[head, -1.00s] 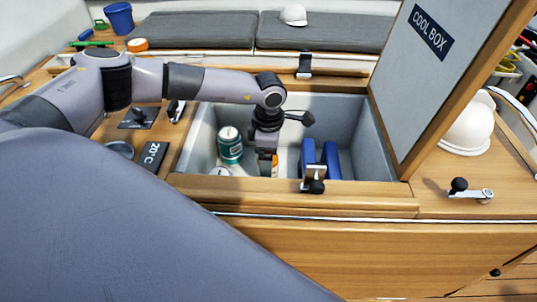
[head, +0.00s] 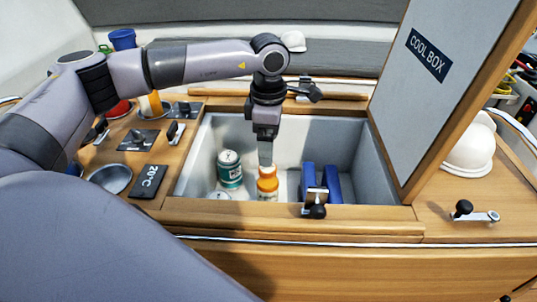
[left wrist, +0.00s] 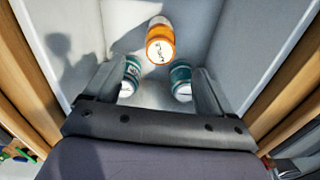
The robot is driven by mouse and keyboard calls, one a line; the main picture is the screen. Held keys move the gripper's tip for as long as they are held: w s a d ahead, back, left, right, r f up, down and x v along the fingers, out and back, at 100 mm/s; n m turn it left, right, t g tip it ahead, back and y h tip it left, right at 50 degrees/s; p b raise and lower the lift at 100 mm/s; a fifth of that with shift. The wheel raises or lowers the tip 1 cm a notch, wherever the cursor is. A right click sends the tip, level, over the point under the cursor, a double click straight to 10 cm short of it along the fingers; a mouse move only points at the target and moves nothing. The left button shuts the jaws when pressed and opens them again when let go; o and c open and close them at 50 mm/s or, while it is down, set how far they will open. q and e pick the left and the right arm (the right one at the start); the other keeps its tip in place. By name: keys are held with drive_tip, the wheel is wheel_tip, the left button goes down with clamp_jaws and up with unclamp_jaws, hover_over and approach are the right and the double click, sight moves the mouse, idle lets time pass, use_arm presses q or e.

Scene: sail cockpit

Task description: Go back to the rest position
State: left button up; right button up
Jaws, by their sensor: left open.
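My left gripper (head: 265,152) hangs pointing down over the open cool box (head: 345,133). Its fingers look end-on in the head view. In the left wrist view the two fingers (left wrist: 153,85) are spread apart with nothing held between them. My right gripper is in neither view.
A green can (head: 229,168) stands left of the bottle, and blue packs (head: 332,185) stand to its right. The raised lid (head: 430,75) bounds the right side. Switches (head: 138,139), a round recess (head: 110,179) and a temperature panel (head: 149,181) lie on the left counter.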

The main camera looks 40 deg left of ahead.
sight(268, 171)
use_arm(q)
drive_tip(key=shift+r, duration=0.15)
wheel_tip(268, 171, down, 13)
drive_tip(key=shift+r+p, duration=0.15)
drive_tip(key=shift+p, duration=0.5)
drive_tip(key=shift+r, duration=1.85)
drive_tip(key=shift+f, duration=0.15)
